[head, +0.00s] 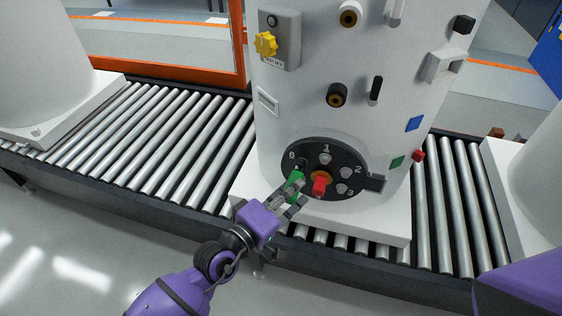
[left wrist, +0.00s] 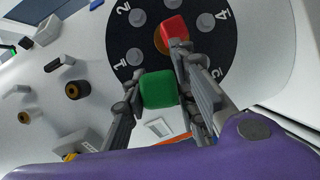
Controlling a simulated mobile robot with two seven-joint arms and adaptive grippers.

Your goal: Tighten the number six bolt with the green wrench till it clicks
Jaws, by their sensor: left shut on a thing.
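The white tank (head: 350,120) carries a dark round flange (head: 342,157) low on its front, with numbered bolts around it. Numbers 1, 2 and 3 read clearly in the head view. A figure at the upper left, likely 6, is small. My left gripper (head: 291,193) is shut on the green wrench (head: 296,183), at the flange's left side. In the left wrist view the green block (left wrist: 158,88) sits between the fingers, between the marks 1 and 5. It hides the bolt there, so I cannot tell how it is seated. My right gripper is out of view.
A red knob (head: 320,184) stands out at the flange's centre, close to my left fingers. The tank stands on a roller conveyor (head: 170,120), with white tanks (head: 40,50) on either side.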

